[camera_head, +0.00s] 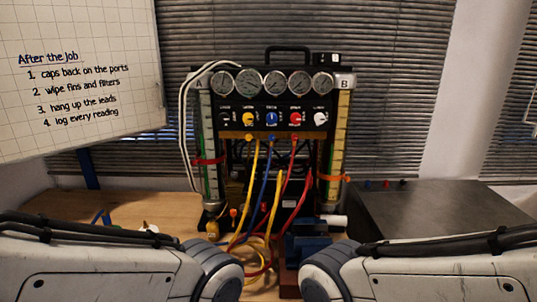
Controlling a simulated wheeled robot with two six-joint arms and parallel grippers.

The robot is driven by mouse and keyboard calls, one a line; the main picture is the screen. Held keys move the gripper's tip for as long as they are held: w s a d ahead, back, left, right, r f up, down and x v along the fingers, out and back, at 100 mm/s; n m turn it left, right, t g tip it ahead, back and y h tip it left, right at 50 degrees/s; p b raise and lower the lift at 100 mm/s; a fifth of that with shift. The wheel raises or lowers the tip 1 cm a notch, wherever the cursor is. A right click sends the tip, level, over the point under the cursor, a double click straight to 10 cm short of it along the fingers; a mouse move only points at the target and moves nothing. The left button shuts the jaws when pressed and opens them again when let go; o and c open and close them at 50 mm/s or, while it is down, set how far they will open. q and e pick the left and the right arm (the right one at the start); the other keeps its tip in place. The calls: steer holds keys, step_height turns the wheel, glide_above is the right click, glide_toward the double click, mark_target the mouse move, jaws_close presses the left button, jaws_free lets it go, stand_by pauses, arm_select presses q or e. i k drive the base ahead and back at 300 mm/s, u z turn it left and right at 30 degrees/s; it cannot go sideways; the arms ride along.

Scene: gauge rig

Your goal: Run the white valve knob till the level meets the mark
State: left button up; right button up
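The gauge rig (275,102) stands upright on the bench, with a row of knobs below its dials. The white knob (320,117) is at the right end of that row, with nothing touching it. Tube A (207,130) at the left looks greenish; tube B (341,130) at the right looks yellow. A red band (208,161) crosses tube A and an orange-red band (333,177) crosses tube B. The exact liquid levels are too small to tell. My two arms come in low from both sides; neither gripper's fingers show.
Yellow, blue and red hoses (252,185) hang in front of the rig. A dark blue block (305,243) stands low between my arms. A whiteboard (80,75) hangs upper left. The dark worktop (430,205) at the right is mostly clear.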

mark_target(320, 119)
steer(key=k, duration=1.25)
steer(key=u, duration=0.8)
steer(key=i, duration=1.4)
steer(key=z, duration=0.85)
